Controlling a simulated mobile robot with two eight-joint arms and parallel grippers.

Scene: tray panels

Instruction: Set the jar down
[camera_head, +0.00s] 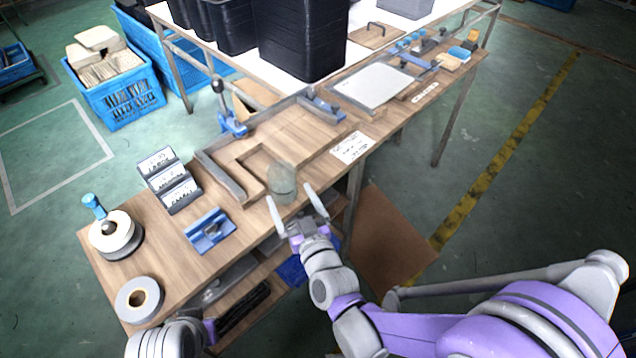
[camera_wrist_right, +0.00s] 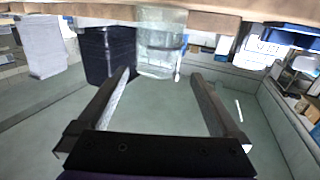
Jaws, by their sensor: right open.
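The jar (camera_head: 282,182) is a pale, see-through cylinder. It stands upright on the wooden table (camera_head: 330,170), near the front edge, beside the right end of a wooden frame. My right gripper (camera_head: 290,196) is open just in front of the jar, its two fingers pointing toward it. In the right wrist view the jar (camera_wrist_right: 160,45) shows upside down, beyond the gap between the open fingers (camera_wrist_right: 161,75), with nothing held. Whether a fingertip touches it I cannot tell. Only a part of my left arm shows at the bottom left; its gripper is out of view.
The wooden frame (camera_head: 232,180) and a white label (camera_head: 349,147) lie near the jar. Card holders (camera_head: 170,180), a blue block (camera_head: 209,231) and tape rolls (camera_head: 139,299) occupy the left end. Black bins (camera_head: 303,40) stand behind. Bare tabletop lies left of the jar.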

